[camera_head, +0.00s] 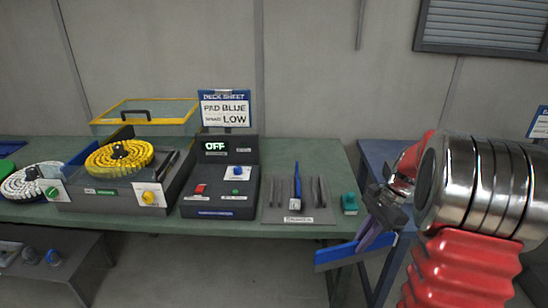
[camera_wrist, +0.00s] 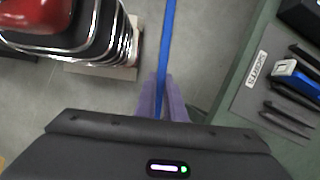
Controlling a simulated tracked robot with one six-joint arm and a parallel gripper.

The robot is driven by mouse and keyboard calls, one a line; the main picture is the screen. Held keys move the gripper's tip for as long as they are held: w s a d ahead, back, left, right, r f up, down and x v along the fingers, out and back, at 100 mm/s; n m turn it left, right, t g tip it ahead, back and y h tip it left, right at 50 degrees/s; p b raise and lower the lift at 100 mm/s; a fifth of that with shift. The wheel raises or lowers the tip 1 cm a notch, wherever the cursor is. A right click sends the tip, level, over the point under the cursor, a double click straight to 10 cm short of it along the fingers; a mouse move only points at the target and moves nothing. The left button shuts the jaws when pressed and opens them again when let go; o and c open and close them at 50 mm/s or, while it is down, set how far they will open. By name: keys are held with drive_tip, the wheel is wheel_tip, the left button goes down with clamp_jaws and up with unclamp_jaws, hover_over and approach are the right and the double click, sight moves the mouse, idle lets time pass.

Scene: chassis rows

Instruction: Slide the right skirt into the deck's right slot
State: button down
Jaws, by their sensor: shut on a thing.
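My gripper (camera_head: 378,232) is shut on a long flat blue strip, the right skirt (camera_head: 345,254), in front of the bench edge and above the floor. In the wrist view, the purple fingers (camera_wrist: 163,100) close on the skirt (camera_wrist: 169,45), which appears edge-on as a thin line running to the top edge. A grey unit (camera_head: 90,195) with a round yellow pad (camera_head: 118,157) sits on the bench at left; it may be the deck. I cannot make out its right slot. The skirt is well apart from this unit.
A black control box (camera_head: 220,190) reading OFF stands mid-bench under a sign (camera_head: 224,108). Right of it, a grey tray (camera_head: 325,215) holds dark strips and a blue-and-white tool (camera_head: 296,190). A teal block (camera_head: 349,203) sits near the bench corner. Open floor lies in front.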

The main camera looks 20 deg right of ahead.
drive_tip(key=w+a+f+n+g+h, duration=0.2)
drive_tip(key=w+a+f+n, duration=0.1)
drive_tip(key=a+f+n, duration=0.6)
drive_tip(key=w+a+f+n+g+h, duration=0.2)
drive_tip(key=w+a+f+n, duration=0.2)
drive_tip(key=a+f+n, duration=0.4)
drive_tip(key=a, duration=0.5)
drive_tip(key=shift+w+a+f+n+h, duration=0.15)
drive_tip(key=shift+w+f+n+h, duration=0.15)
drive_tip(key=shift+f+n, duration=0.1)
